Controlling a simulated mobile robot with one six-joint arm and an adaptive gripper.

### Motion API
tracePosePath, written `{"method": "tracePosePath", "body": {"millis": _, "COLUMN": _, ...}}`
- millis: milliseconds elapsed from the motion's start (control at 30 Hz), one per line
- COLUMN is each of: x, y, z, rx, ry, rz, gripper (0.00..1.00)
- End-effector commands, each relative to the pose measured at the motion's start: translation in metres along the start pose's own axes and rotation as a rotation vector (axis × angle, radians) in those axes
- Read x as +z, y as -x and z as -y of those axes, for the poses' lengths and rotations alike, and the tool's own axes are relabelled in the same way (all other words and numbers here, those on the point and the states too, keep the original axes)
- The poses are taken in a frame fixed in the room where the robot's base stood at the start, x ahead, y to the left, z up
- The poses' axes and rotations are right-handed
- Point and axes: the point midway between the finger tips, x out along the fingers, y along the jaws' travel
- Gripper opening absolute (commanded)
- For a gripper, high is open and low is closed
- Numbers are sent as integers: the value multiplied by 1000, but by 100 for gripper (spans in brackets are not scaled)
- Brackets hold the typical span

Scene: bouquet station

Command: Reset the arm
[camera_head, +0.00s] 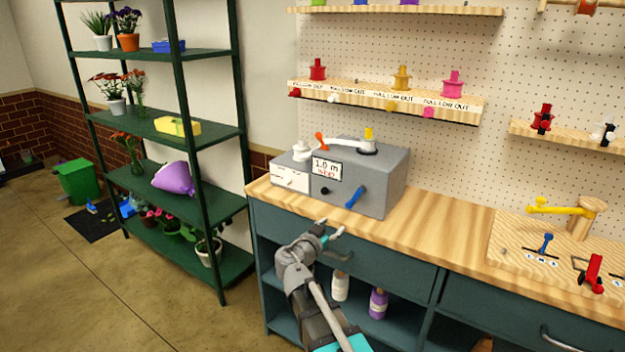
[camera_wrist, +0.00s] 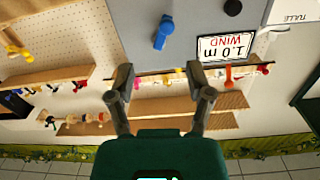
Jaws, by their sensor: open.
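My gripper (camera_head: 328,229) is in front of the workbench's front edge, below the grey machine (camera_head: 388,180). In the wrist view my gripper (camera_wrist: 162,82) is open, with two dark fingers apart and nothing between them. The grey machine stands on the bench top and carries a "1.0 m WIND" label, a blue lever (camera_head: 354,197) and a yellow-topped white arm. The blue lever also shows in the wrist view (camera_wrist: 163,32), ahead of the fingers and apart from them.
The wooden workbench (camera_head: 440,225) has bare top right of the machine. A wooden board (camera_head: 545,250) with levers lies farther right. Bottles (camera_head: 378,303) stand under the bench. Pegboard shelves hang behind.

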Motion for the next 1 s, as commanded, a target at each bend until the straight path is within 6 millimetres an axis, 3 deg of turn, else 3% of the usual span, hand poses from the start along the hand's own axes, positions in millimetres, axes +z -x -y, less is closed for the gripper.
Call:
{"method": "tracePosePath", "body": {"millis": 167, "x": 15, "y": -7, "z": -29, "rx": 72, "ry": 58, "rz": 92, "gripper": 67}}
{"method": "tracePosePath", "body": {"millis": 467, "x": 64, "y": -10, "z": -102, "rx": 207, "ry": 235, "rz": 422, "gripper": 67}}
{"method": "tracePosePath", "body": {"millis": 700, "x": 104, "y": 8, "z": -150, "rx": 210, "ry": 378, "rz": 747, "gripper": 67}}
{"method": "tracePosePath", "body": {"millis": 1000, "x": 144, "y": 48, "z": -188, "rx": 38, "ry": 515, "rz": 1152, "gripper": 67}}
